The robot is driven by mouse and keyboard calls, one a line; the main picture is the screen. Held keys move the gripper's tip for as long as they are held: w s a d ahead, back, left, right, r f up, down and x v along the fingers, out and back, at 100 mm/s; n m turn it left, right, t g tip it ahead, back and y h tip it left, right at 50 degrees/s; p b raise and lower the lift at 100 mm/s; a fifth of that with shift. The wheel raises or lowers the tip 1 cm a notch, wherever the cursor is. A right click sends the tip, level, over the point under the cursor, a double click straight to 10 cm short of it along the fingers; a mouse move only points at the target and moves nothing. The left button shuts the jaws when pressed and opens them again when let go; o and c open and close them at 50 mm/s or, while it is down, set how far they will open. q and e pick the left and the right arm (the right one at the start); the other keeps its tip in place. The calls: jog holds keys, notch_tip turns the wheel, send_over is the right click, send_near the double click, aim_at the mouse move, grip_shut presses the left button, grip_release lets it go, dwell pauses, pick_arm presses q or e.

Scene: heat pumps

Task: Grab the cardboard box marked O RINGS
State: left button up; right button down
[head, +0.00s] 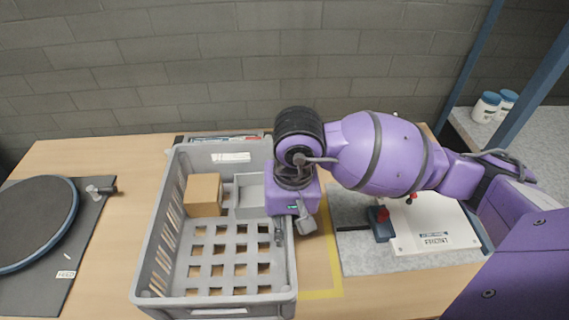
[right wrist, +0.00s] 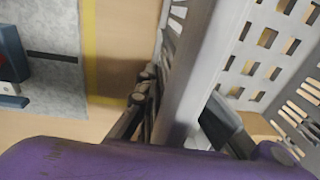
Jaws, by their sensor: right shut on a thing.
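A plain brown cardboard box (head: 203,194) sits inside the grey crate (head: 150,245), toward its back left; I cannot read any marking on it. My right gripper (head: 291,228) is at the crate's right wall, well to the right of the box. In the right wrist view, the right gripper (right wrist: 183,108) has one finger outside the crate wall (right wrist: 200,75) and one inside, shut on that wall. My left gripper is not in view.
A grey bin (head: 250,196) stands in the crate beside the box. A round dark turntable (head: 30,225) lies on a mat at left. A white board (head: 432,228) with red-topped clamps is at right. White jars (head: 486,107) stand on a shelf. A brick wall closes the back.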

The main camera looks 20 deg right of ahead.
jog(key=shift+w+f, duration=0.15)
jog(key=shift+w, duration=0.1)
jog(key=shift+w+f, duration=0.2)
jog(key=shift+f, duration=1.55)
jog(key=shift+f, duration=0.2)
jog(key=c, duration=1.9)
grip_release()
jog(key=shift+s, duration=0.1)
jog(key=r, duration=0.8)
jog(key=d+r, duration=0.1)
jog(key=r, duration=0.3)
jog(key=shift+s+r, duration=0.1)
jog(key=shift+r, duration=0.1)
jog(key=shift+s+f, duration=0.1)
jog(key=shift+f, duration=0.05)
